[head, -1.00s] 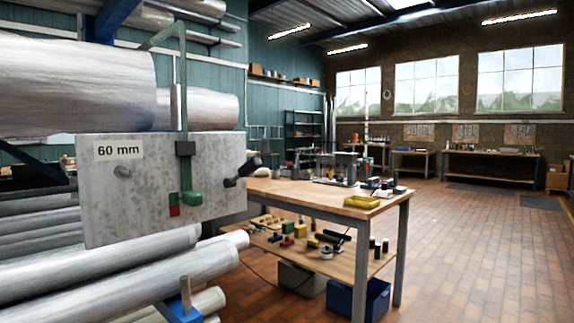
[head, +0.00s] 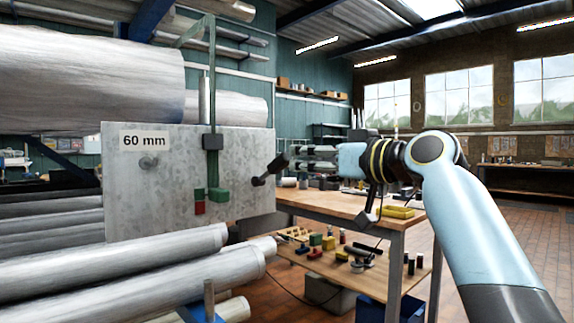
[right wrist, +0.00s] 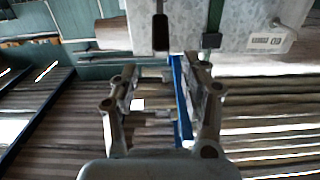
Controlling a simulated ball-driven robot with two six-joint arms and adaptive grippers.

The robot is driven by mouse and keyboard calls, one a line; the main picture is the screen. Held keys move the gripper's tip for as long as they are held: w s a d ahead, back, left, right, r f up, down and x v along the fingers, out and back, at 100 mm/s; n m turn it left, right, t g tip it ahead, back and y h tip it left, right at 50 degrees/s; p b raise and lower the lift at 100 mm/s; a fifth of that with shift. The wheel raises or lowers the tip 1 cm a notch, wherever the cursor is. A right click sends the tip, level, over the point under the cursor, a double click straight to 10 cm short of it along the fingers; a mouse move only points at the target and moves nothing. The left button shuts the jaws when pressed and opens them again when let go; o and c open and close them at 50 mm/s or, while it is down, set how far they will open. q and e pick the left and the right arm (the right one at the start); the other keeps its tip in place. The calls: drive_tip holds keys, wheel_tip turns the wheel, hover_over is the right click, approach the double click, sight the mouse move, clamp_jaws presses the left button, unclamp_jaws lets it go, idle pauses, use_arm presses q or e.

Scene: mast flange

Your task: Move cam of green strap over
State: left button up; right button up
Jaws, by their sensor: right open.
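The green strap (head: 212,90) runs upright down the face of a grey metal plate (head: 130,190) marked "60 mm". A dark block (head: 213,141) sits on the strap, and its green foot (head: 218,194) has a red piece (head: 199,208) beside it. A black lever (head: 270,167) sticks out at the plate's right edge. I cannot tell which part is the cam. My right gripper (head: 296,158) is open and empty, just right of the lever. The right wrist view shows its spread fingers (right wrist: 160,78), with the lever (right wrist: 160,30) beyond them. My left gripper is out of view.
Large metal rolls (head: 90,80) lie behind the plate, and long bars (head: 120,265) lie below it. A wooden workbench (head: 330,207) with a lower shelf of small parts (head: 320,245) stands behind my right arm. Brick floor lies further right.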

sight(289, 157)
drive_tip(key=x, duration=0.9)
drive_tip(key=shift+a, duration=0.15)
clamp_jaws()
